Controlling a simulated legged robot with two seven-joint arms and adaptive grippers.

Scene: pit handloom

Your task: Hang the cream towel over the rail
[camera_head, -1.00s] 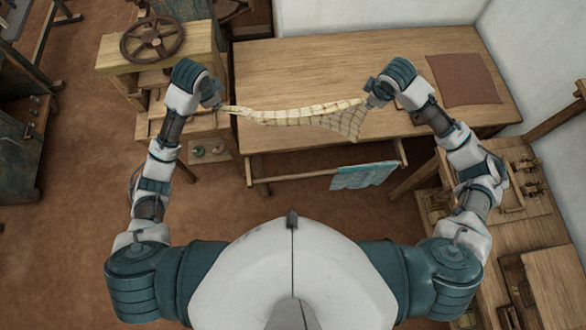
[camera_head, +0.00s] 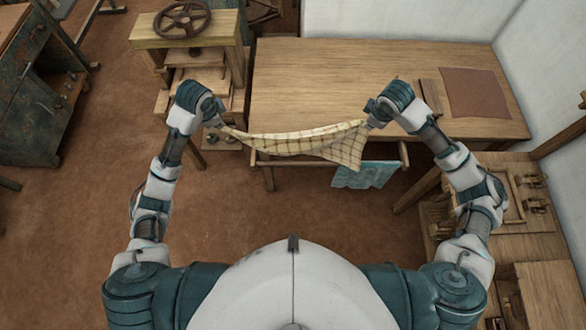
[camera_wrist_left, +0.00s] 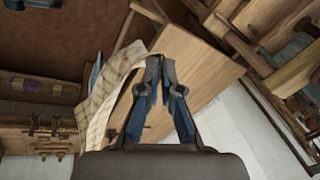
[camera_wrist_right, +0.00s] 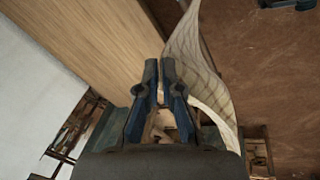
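The cream towel (camera_head: 300,141), with a checked pattern, hangs stretched between my two grippers, sagging in the middle, with a lower corner drooping at right. In the head view it overlaps the table's front edge and the wooden rail (camera_head: 262,163) below; I cannot tell whether it touches the rail. My left gripper (camera_head: 221,126) is shut on the towel's left end; the towel also shows in the left wrist view (camera_wrist_left: 108,90). My right gripper (camera_head: 371,123) is shut on its right end; the towel shows beside the fingers in the right wrist view (camera_wrist_right: 205,85). The towel hides much of the rail.
A blue cloth (camera_head: 365,175) hangs on the rail's right part. A wooden table (camera_head: 330,80) stands behind, with a brown mat (camera_head: 475,92) on it. A wooden stand with a wheel (camera_head: 182,18) is at left, a wooden bench (camera_head: 545,245) at right. The floor in front is clear.

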